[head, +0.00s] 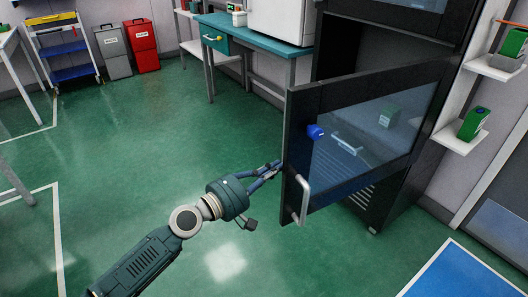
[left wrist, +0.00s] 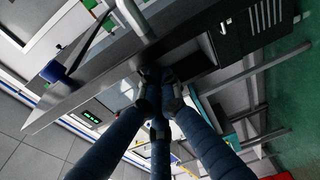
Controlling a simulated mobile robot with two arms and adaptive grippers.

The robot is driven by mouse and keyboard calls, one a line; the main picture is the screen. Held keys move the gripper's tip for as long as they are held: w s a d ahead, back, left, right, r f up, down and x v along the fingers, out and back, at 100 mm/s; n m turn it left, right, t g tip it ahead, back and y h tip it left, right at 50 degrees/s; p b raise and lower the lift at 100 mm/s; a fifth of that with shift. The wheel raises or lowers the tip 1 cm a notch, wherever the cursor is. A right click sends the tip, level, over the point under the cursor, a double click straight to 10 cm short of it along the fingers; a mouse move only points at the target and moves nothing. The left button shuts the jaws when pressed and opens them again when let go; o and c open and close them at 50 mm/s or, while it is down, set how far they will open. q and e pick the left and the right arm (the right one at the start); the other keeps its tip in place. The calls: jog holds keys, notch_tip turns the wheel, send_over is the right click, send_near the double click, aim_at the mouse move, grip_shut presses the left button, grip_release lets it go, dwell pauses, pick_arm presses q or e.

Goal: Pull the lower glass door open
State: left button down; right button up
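The lower glass door (head: 360,145) has a black frame and stands swung out from the dark cabinet, leaving an opening behind it. It carries a pale bar handle (head: 304,201) near its free edge and a blue knob (head: 316,132). My left gripper (head: 278,166) is at the door's free edge, left of the handle and off it. In the left wrist view its dark blue fingers (left wrist: 158,88) converge with their tips together beside the door (left wrist: 85,90); nothing shows between them. Whether the tips touch the door is unclear. My right gripper is not in view.
The dark cabinet (head: 390,70) stands behind the door. A teal-topped table (head: 262,42) is at the back, with a grey bin (head: 115,55) and a red bin (head: 143,47) farther left. Wall shelves (head: 460,137) hold green items at right. The green floor left of the door is clear.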

pick_arm(q)
jog(key=s+d+p, duration=0.1)
jog(key=s+p, duration=0.1)
jog(key=p, duration=0.1)
jog(key=s+d+n+t+y+p, duration=0.1)
jog(key=p, duration=0.2)
jog(key=s+d+t+p, duration=0.1)
jog(key=s+p, duration=0.1)
jog(key=p, duration=0.1)
jog(key=shift+s+r+n+y, duration=0.35)
jog(key=shift+r+n+y, duration=0.05)
jog(key=s+d+n+t+y+p, duration=0.1)
jog(key=s+d+p, duration=0.3)
jog(key=s, duration=0.4)
jog(key=shift+d+n+t+y+p, duration=0.3)
jog(key=shift+t+y+p, duration=0.1)
jog(key=shift+y+p, duration=0.25)
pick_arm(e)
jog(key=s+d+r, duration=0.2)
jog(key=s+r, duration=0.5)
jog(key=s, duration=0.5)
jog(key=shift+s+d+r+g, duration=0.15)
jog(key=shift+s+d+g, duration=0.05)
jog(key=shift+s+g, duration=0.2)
pick_arm(q)
jog(key=shift+a, duration=0.1)
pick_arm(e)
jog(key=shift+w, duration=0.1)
